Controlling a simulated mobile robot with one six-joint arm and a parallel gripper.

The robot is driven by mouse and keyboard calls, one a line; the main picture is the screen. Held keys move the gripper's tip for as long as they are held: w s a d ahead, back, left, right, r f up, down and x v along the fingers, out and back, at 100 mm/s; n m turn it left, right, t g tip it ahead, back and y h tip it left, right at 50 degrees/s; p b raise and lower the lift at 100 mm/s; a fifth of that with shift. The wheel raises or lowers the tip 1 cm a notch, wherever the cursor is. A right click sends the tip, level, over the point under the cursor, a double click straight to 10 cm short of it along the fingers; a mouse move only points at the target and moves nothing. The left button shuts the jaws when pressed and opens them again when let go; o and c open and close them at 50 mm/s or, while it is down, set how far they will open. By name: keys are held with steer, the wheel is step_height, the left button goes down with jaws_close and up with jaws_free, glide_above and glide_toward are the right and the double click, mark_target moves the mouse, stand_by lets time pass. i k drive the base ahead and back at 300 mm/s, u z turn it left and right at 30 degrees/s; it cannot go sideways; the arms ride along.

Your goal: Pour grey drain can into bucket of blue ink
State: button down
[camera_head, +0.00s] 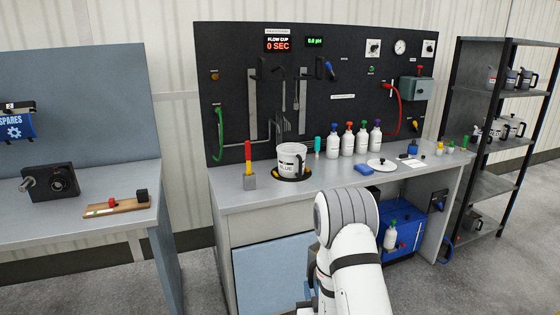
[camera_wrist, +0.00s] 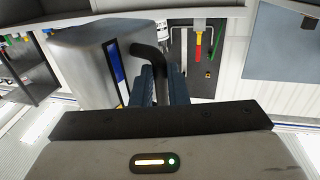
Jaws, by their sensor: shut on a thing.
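The bucket of blue ink (camera_head: 291,162) is a white bucket with a "BLUE" label. It stands upright on a dark round base on the grey bench. In the wrist view my gripper (camera_wrist: 157,82) is shut on the black handle (camera_wrist: 150,52) of the grey drain can (camera_wrist: 85,62). The can fills the upper left of that view and has a blue strip on its side. My arm hides the gripper and the can in the head view. I cannot see inside the can or the bucket.
A red and yellow post (camera_head: 248,162) stands left of the bucket. A teal bottle (camera_head: 317,147) and several white bottles (camera_head: 347,142) stand to its right. A blue sponge (camera_head: 363,168) and a white plate (camera_head: 381,165) lie farther right.

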mark_target(292, 156)
steer(key=z, duration=0.05)
steer(key=i, duration=0.85)
steer(key=z, duration=0.05)
